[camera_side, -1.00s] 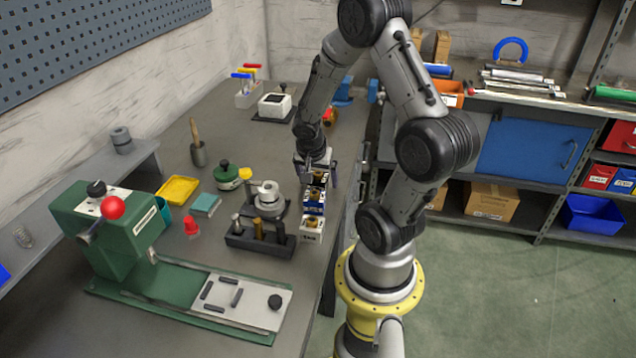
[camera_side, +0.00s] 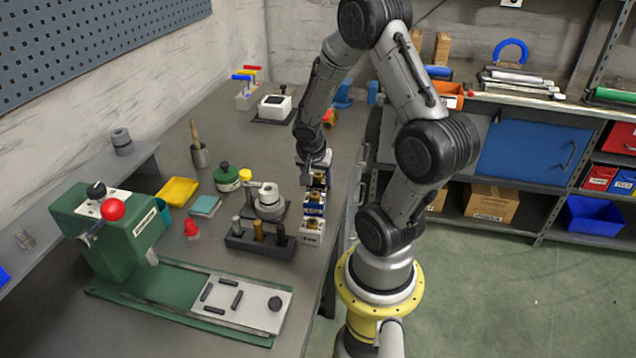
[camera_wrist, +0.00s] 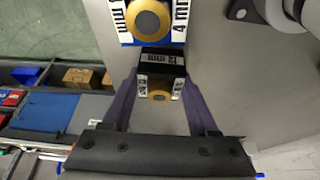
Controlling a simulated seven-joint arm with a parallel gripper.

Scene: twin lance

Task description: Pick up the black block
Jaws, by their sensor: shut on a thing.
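The black block (camera_wrist: 162,64), marked "12 mm" with white end labels and a brass-coloured round part, sits between my gripper's fingers (camera_wrist: 160,82) in the wrist view. My gripper is shut on it, one finger on each side. In the side view my gripper (camera_side: 317,172) points down over the black block (camera_side: 318,183), which it partly hides. The block is at the far end of a row, and I cannot tell whether it is clear of the bench.
A blue block (camera_side: 314,208) and a white block (camera_side: 311,230) stand in line in front. A holder with upright pins (camera_side: 258,243) and a grey round fixture (camera_side: 269,203) are close on the left. The bench edge is close on the right.

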